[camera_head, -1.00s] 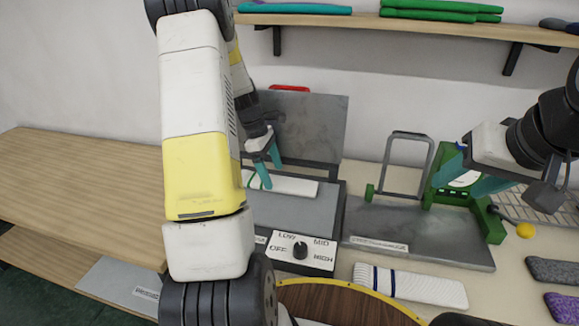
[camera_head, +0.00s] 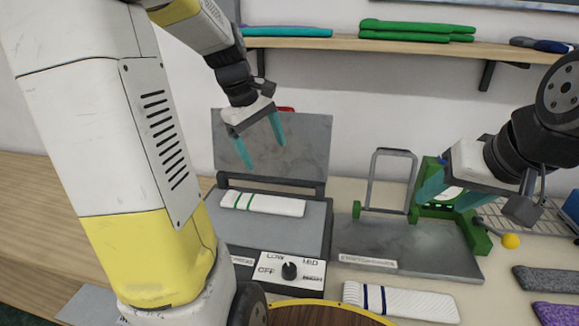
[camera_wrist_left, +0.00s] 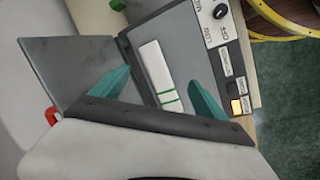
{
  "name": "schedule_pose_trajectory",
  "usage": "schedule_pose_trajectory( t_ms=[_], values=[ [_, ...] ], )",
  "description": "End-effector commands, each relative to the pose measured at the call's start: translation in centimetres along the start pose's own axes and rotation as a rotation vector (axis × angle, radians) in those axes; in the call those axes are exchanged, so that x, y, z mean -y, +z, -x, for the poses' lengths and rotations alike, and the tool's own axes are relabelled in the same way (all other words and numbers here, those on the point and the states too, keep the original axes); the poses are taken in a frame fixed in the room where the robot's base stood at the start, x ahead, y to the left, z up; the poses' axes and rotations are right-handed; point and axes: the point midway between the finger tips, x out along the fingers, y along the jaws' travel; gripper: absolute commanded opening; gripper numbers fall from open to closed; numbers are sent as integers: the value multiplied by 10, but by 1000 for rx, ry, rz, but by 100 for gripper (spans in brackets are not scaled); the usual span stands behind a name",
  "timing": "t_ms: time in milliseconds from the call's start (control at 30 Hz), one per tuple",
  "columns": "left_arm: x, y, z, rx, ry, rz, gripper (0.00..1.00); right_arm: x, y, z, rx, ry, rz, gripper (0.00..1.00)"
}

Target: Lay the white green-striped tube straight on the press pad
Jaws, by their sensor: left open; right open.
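The white green-striped tube (camera_head: 262,203) lies flat on the grey press pad (camera_head: 285,231), near the pad's back edge and roughly crosswise, its green stripes at the left end. It also shows in the left wrist view (camera_wrist_left: 157,70), lying on the pad. My left gripper (camera_head: 261,154) is open and empty, raised above and behind the tube in front of the upright press lid (camera_head: 300,147). In the left wrist view the tube lies beyond and between the open teal fingers (camera_wrist_left: 160,82), apart from them. My right gripper (camera_head: 444,200) is open and empty at the right, over the green-framed device.
The press control box (camera_head: 289,270) with a knob is at the front. A grey plate (camera_head: 415,248) with a metal handle (camera_head: 388,180) stands to the right. A white blue-striped tube (camera_head: 405,302) lies in front. Purple and grey pieces (camera_head: 548,280) lie at right; a shelf (camera_head: 390,43) is above.

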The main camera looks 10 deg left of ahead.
Motion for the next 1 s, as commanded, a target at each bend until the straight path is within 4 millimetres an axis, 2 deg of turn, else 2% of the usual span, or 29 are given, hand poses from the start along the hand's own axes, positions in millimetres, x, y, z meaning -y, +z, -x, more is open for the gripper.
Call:
schedule_pose_trajectory(
  t_ms=[33, 200, 300, 433, 633, 1000],
  values=[
    [3, 21, 12, -25, 25, -103, 84, 0, 0, 0, 0, 0, 0, 53],
    [22, 78, 36, -117, 82, -453, 84, 0, 0, 0, 0, 0, 0, 53],
    [36, 107, 43, -179, 109, -652, 84, 0, 0, 0, 0, 0, 0, 53],
    [54, 135, 46, -253, 131, -867, 84, 0, 0, 0, 0, 0, 0, 53],
    [70, 156, 45, -320, 141, -1048, 84, 0, 0, 0, 0, 0, 0, 53],
    [72, 158, 44, -328, 141, -1073, 84, 0, 0, 0, 0, 0, 0, 53]
  ],
)
